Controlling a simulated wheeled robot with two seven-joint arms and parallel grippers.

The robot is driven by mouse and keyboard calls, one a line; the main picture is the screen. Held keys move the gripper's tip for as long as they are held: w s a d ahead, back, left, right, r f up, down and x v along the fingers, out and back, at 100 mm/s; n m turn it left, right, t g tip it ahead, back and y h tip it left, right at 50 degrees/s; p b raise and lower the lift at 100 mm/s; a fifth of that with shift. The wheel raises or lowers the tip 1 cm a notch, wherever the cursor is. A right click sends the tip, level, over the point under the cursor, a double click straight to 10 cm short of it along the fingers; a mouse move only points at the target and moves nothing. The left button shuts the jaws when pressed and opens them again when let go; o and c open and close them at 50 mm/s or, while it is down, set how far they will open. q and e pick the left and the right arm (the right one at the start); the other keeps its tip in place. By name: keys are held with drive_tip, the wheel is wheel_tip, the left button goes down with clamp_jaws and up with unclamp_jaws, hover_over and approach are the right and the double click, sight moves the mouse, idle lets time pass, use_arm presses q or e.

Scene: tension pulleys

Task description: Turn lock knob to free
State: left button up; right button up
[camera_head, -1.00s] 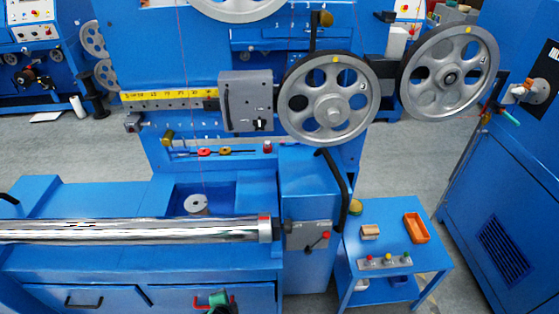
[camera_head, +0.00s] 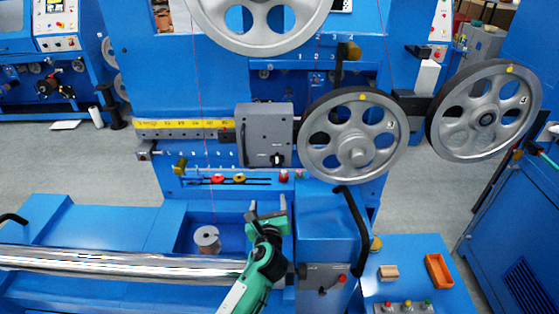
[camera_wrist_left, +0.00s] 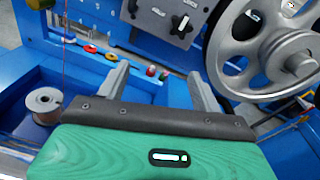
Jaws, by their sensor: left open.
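The grey box (camera_head: 264,134) sits on the machine's yellow-scaled rail, with a small black knob (camera_head: 277,159) with a white mark low on its front, which I take for the lock knob. In the left wrist view the knob (camera_wrist_left: 181,23) shows at the top, beyond the fingers. My left gripper (camera_head: 268,209) is open and empty, below the box and apart from it. Its two grey fingers (camera_wrist_left: 157,76) stand wide apart in the left wrist view. My right gripper is not in view.
A spoked pulley (camera_head: 353,138) stands right of the box, with another (camera_head: 485,110) farther right. A black handle (camera_head: 351,225) curves right of the gripper. A metal spool (camera_head: 207,239) and a shiny roller (camera_head: 120,263) lie to its left and below.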

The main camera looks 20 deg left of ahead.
sight(277, 161)
use_arm(q)
drive_tip(key=w+r+m, duration=0.1)
drive_tip(key=w, duration=0.3)
drive_tip(key=w+a+r+m+t+p, duration=0.1)
drive_tip(key=w, duration=0.4)
drive_tip(key=w+r+m, duration=0.1)
drive_tip(key=w, duration=0.4)
drive_tip(key=shift+w+a+p, duration=0.15)
drive_tip(key=shift+a+p, duration=0.2)
drive_tip(key=shift+w+a+f, duration=0.1)
drive_tip(key=shift+w+a, duration=0.1)
drive_tip(key=shift+w, duration=0.5)
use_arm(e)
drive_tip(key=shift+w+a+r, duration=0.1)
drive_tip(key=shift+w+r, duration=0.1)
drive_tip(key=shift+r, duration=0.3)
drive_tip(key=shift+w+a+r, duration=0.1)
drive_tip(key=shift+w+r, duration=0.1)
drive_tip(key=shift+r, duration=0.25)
use_arm(q)
drive_tip(key=c, duration=1)
